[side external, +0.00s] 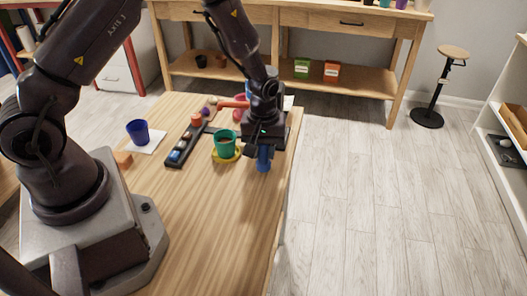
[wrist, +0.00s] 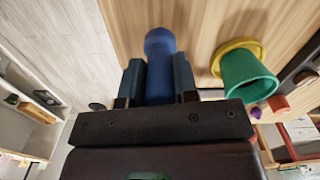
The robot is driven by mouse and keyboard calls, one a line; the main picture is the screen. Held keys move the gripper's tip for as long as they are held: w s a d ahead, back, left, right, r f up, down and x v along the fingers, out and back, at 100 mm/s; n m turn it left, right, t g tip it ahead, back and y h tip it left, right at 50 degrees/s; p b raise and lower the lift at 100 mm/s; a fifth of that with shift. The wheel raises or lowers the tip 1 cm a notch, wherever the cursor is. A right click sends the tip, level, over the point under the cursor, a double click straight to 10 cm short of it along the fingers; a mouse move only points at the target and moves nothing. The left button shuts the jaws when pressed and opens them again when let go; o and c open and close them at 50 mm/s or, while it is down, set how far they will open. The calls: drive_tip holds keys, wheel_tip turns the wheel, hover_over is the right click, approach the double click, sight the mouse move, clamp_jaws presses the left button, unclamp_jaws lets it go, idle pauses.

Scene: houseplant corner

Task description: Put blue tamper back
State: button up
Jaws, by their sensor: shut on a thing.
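My gripper (side external: 263,149) points down near the right edge of the wooden table. It is shut on the blue tamper (side external: 264,164), whose lower end shows below the fingers. In the wrist view the blue tamper (wrist: 160,50) lies between the two dark fingers of my gripper (wrist: 158,78). I cannot tell whether the tamper touches the table. A long black rack (side external: 174,163) lies left of the gripper, with blue and pale pieces in it and an orange piece at its far end.
A green pot (side external: 225,140) stands on a yellow saucer (side external: 238,157), close left of my gripper. Red, orange and purple things crowd the far end. The near table is clear.

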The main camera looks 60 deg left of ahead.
drive_tip(key=shift+f, duration=0.45)
drive_tip(key=shift+f, duration=0.1)
drive_tip(key=o, duration=0.9)
drive_tip(key=shift+f, duration=0.1)
wheel_tip(320, 180, up, 12)
drive_tip(key=shift+r, duration=0.1)
drive_tip(key=s+r+m+t, duration=0.2)
drive_tip(key=s+r+m, duration=0.1)
drive_tip(key=s+r, duration=0.3)
drive_tip(key=s+d+r+m+t, duration=0.1)
drive_tip(key=s+r+m, duration=0.3)
drive_tip(key=s+r, duration=0.2)
drive_tip(key=s+d+r+m+t, duration=0.1)
drive_tip(key=s+r+m+t, duration=0.1)
drive_tip(key=s+r, duration=0.4)
drive_tip(key=shift+s+d+r+m+t, duration=0.2)
drive_tip(key=shift+s+r+m+t, duration=0.15)
drive_tip(key=shift+r+m, duration=0.4)
